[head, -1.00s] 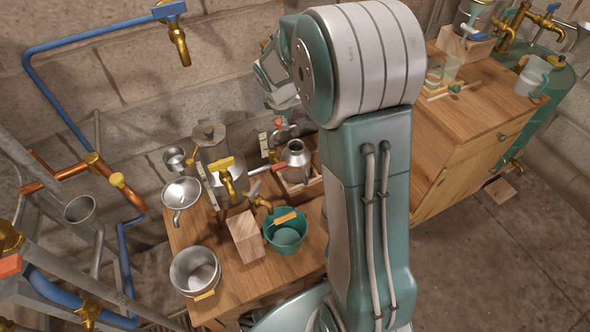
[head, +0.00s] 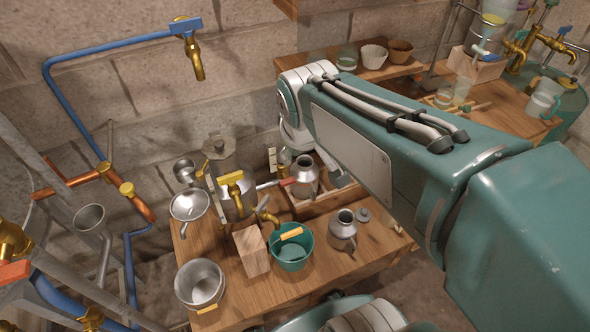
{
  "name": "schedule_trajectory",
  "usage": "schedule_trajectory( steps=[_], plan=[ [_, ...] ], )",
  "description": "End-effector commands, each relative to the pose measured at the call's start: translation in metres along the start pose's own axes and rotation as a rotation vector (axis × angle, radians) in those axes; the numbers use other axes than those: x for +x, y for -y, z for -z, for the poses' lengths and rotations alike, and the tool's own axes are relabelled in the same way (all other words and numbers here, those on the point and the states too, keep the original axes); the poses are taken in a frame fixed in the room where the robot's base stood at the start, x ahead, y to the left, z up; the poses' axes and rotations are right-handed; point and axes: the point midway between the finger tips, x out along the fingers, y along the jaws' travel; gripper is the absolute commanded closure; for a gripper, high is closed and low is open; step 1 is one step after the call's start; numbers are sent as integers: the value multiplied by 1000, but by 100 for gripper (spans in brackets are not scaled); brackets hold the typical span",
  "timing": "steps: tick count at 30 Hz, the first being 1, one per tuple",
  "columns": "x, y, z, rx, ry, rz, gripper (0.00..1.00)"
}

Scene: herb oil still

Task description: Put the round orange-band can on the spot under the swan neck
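A round metal can with a narrow neck (head: 305,178) stands in a wooden crate (head: 318,208) at the back of the low bench. A second, smaller metal can (head: 343,232) stands in the open on the bench, right of the green bucket. I cannot make out an orange band on either can. I cannot tell for certain which pipe is the swan neck, and the spot under it is not clear to me. My arm reaches in from the right, and its wrist is above and behind the crate. My gripper's fingers are not seen.
The bench (head: 240,296) also holds a wooden block (head: 251,250), a green bucket (head: 291,247) and a metal pot (head: 200,284), both with orange grips, plus brass taps and a funnel (head: 189,205). Pipes crowd the left. Bare bench shows at the front.

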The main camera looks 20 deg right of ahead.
Motion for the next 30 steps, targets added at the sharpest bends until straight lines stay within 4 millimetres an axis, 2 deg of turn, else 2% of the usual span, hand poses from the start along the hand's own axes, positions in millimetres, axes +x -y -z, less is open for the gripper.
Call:
schedule_trajectory(
  steps=[6, 13, 18, 30],
  plan=[
    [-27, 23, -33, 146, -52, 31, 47],
    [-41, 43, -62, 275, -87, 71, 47],
    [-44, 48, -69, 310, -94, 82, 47],
    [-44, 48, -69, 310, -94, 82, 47]
  ],
)
